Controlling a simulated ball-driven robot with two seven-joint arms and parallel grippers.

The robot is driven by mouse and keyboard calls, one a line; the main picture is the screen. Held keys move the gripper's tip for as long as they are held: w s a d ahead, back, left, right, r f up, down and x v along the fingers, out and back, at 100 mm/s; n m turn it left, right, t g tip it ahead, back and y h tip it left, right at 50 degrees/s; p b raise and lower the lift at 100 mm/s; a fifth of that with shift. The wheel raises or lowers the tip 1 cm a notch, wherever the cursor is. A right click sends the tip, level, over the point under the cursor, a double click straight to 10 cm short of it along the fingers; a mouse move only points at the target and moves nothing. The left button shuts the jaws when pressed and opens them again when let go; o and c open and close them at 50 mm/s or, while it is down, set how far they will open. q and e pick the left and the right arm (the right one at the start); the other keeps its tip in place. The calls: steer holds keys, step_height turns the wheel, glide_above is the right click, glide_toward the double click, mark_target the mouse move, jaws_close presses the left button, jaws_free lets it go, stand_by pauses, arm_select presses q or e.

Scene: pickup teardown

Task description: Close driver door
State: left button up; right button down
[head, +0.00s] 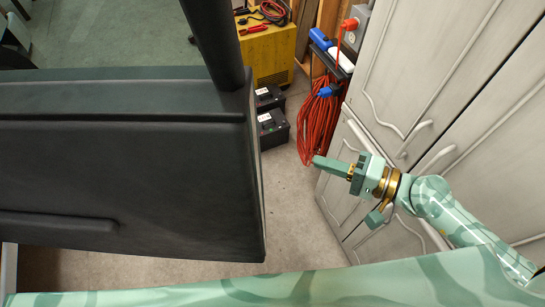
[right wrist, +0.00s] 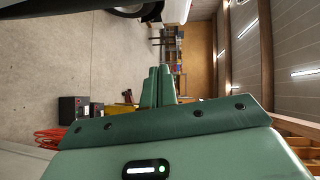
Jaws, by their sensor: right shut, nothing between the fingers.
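The driver door (head: 130,160) is a large dark panel filling the left of the head view. Its dark window frame post (head: 215,40) rises from its right end. The door's right edge hangs over bare floor, and the rest of the door runs out of view to the left. My right gripper (head: 318,161) is to the right of the door edge, apart from it, with its fingers pointing left toward the door. Its fingers (right wrist: 158,88) are shut and empty in the right wrist view. My left gripper is not in view.
Light cabinets (head: 430,80) stand close behind my right arm. An orange cord coil (head: 318,125) hangs by them. Black batteries (head: 272,130) sit on the floor near a yellow box (head: 268,55). Bare floor (head: 295,225) lies between door and cabinets.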

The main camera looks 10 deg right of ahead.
step_height(320, 180, up, 5)
steer(key=s+a+y, duration=0.2)
steer(key=p+x, duration=0.4)
steer(key=x, duration=0.7)
steer(key=s, duration=0.2)
steer(key=s+p, duration=0.1)
steer(key=s, duration=0.1)
steer(key=shift+s+d+f, duration=0.1)
steer(key=shift+s+f, duration=0.05)
steer(key=shift+f, duration=0.1)
steer(key=shift+s+m, duration=0.1)
steer(key=shift+m, duration=0.2)
